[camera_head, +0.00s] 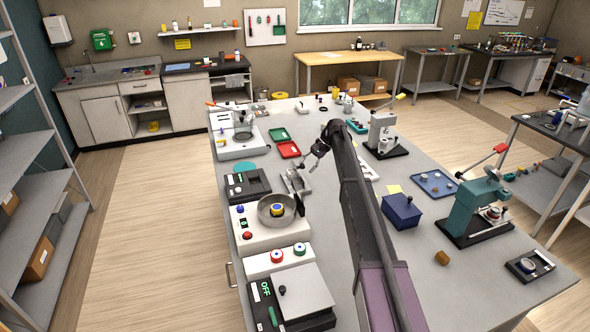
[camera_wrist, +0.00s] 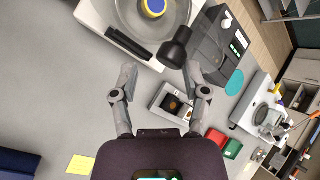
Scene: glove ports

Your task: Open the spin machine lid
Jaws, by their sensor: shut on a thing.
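The spin machine is a white box (camera_head: 245,239) with a round grey bowl (camera_head: 264,218) on top. A blue and yellow round piece (camera_head: 277,210) shows in the bowl; it also shows in the wrist view (camera_wrist: 153,7). A black bar (camera_wrist: 127,38) lies along the bowl's near edge, with a black rounded handle (camera_wrist: 177,46) beside it. I cannot tell a clear lid over the bowl. My gripper (camera_wrist: 159,70) has its grey fingers either side of the area just below the handle.
A small grey open box (camera_wrist: 174,104) lies below the fingers. A dark device (camera_head: 247,184) stands behind the spin machine, and a control box with a grey top (camera_head: 303,290) stands in front. A blue box (camera_head: 401,211) is right of my arm.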

